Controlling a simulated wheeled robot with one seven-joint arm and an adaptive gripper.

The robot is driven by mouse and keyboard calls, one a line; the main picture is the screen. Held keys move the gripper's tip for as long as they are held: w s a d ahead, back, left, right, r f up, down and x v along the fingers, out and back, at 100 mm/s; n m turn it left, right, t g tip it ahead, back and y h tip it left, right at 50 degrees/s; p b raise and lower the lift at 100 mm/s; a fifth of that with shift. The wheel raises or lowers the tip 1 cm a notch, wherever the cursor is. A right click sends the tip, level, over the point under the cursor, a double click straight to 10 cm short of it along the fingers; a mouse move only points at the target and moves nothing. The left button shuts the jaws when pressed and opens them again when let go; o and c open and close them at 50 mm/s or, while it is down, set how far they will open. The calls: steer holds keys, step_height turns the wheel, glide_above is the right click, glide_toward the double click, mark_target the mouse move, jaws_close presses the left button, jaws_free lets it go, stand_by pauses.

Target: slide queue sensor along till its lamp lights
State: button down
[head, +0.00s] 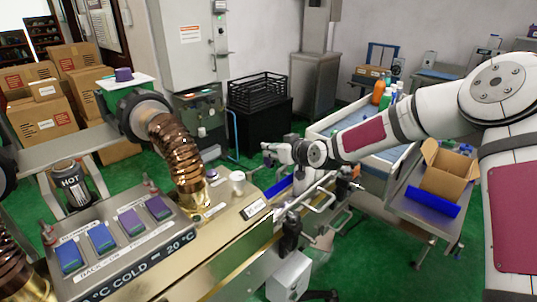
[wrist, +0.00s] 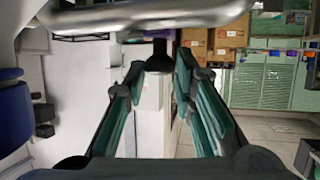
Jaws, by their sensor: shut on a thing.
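My gripper (wrist: 159,66) shows in the wrist view, its two green-sided fingers closed in on a dark, knob-like piece (wrist: 159,50). This piece appears to be part of the queue sensor, but its body is hidden. A thick silver bar (wrist: 150,16) crosses just beyond it. In the head view, my arm reaches in from the right and its wrist is over the conveyor rails; the fingers are too small to make out there. A dark clamp-like fitting (head: 290,226) sits on the near rail (head: 318,203). I cannot make out a lit lamp.
A brass-coloured machine (head: 235,240) with copper hoses (head: 172,150) and a button panel (head: 115,235) fills the left front. A white cup (head: 237,182) stands on it. An open cardboard box (head: 447,172) is at the right. Green floor shows between the fixtures.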

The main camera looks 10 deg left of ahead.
steer(key=shift+s+a, duration=0.1)
steer(key=shift+s, duration=0.05)
steer(key=c, duration=1.3)
jaws_free()
steer(key=shift+c, duration=0.2)
steer(key=shift+s, duration=0.1)
steer(key=v, duration=1.2)
steer(key=shift+r, duration=0.1)
